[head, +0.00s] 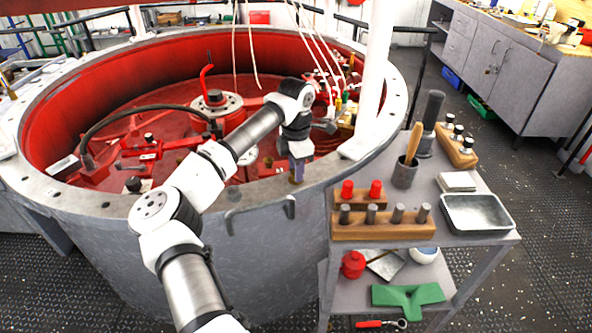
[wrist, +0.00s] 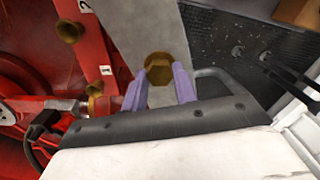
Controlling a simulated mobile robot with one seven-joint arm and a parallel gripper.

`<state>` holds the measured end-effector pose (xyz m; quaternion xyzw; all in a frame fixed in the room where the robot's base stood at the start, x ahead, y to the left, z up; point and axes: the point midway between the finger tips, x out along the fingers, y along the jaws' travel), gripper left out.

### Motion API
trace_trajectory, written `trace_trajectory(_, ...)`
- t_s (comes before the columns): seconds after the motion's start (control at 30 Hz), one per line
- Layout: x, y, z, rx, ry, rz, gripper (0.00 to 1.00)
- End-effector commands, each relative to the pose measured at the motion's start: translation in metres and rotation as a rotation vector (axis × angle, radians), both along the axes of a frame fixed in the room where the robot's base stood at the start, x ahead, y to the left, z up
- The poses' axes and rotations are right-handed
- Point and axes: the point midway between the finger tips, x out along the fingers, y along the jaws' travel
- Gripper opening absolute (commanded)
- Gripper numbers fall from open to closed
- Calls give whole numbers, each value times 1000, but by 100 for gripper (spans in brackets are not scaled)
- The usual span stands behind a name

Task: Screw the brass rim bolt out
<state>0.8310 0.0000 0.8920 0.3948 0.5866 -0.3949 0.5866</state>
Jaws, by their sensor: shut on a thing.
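The brass rim bolt (wrist: 158,69) has a hexagonal head and sits on the grey rim (wrist: 158,25) in the wrist view. My gripper (wrist: 160,84) is shut on the bolt, with one purple finger on each side of its head. In the head view my gripper (head: 298,168) points down at the near right part of the rim (head: 248,193), and a bit of brass (head: 298,178) shows at the fingertips. The bolt's threads are hidden.
Inside the red tub, brass fittings (wrist: 70,31) stand beside white marks 1 and 2. A grey handle (head: 262,207) juts from the tub's outer wall. A side cart to the right carries a wooden peg block (head: 385,230) and a metal tray (head: 477,213). Cables hang above the tub.

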Motion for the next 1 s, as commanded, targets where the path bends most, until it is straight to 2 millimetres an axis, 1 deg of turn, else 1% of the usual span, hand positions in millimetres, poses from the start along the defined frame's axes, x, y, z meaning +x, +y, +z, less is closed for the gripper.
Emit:
trace_trajectory(0.2,0,1,-1,1,-1,128,5)
trace_trajectory(0.4,0,0,-1,1,1,199,5)
trace_trajectory(0.93,0,0,-1,1,3,226,5)
trace_trajectory(0.97,0,0,-1,1,3,226,31)
trace_trajectory(1.0,0,0,-1,1,1,226,36)
